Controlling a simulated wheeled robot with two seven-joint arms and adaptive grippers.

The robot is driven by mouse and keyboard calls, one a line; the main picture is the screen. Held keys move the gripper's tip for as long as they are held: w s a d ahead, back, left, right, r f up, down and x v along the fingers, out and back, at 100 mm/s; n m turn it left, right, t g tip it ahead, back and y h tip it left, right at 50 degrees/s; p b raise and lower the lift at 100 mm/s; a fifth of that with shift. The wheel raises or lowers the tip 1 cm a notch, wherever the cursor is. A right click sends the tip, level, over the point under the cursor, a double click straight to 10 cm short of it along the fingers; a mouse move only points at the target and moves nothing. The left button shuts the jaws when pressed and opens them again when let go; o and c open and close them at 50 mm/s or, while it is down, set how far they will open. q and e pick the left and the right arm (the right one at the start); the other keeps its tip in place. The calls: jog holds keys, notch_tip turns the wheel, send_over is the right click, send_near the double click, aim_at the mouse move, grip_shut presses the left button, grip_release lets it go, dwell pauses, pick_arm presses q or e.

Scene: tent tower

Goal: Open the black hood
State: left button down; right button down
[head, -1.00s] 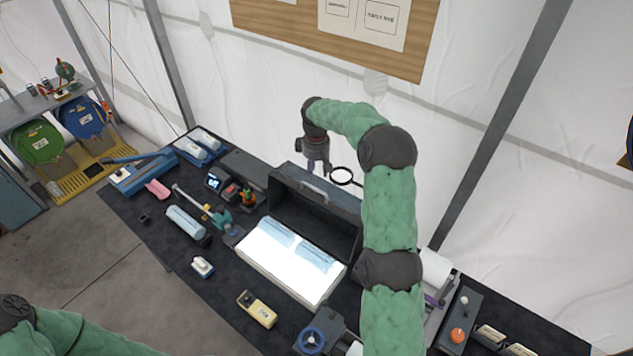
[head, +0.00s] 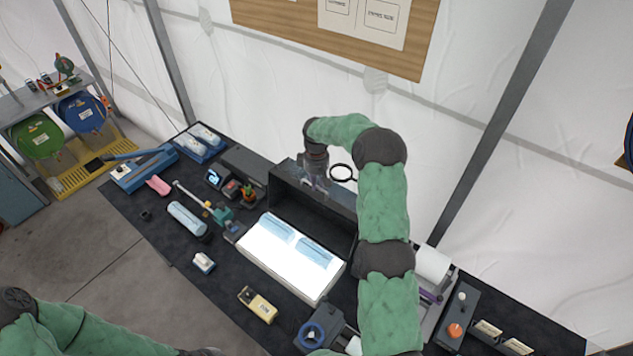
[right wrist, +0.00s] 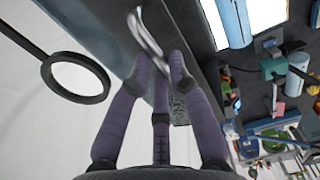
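The black hood (head: 284,190) stands raised at the back of the bright light panel (head: 280,262), its dark hollow side facing the front of the table. The panel's lit top shows, with two bluish pieces on it. My right gripper (head: 314,186) is at the hood's upper edge, partly hiding the handle. In the right wrist view the silver handle (right wrist: 147,38) runs between the purple fingers of the right gripper (right wrist: 160,78). The fingertips stand apart, close around the handle; firm contact cannot be made out. My left arm enters at the lower left, its gripper out of sight.
A black ring on a stem (head: 341,173) is close beside the right gripper; it also shows in the right wrist view (right wrist: 75,78). Tools and small devices crowd the table left of the panel. A yellow device (head: 258,305) lies in front.

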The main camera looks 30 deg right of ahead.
jog(key=shift+s+a+b, duration=0.2)
jog(key=shift+a+b, duration=0.3)
jog(key=shift+b, duration=0.15)
jog(key=s+a+h+b, duration=0.1)
jog(key=s+a+b, duration=0.2)
jog(key=a+b, duration=0.2)
jog(key=a, duration=0.2)
jog(key=shift+a+r+t, duration=0.25)
jog(key=shift+a+t, duration=0.05)
jog(key=shift+a, duration=0.1)
jog(key=c, duration=1.2)
grip_release()
jog(key=shift+o, duration=0.2)
jog(key=shift+s, duration=0.1)
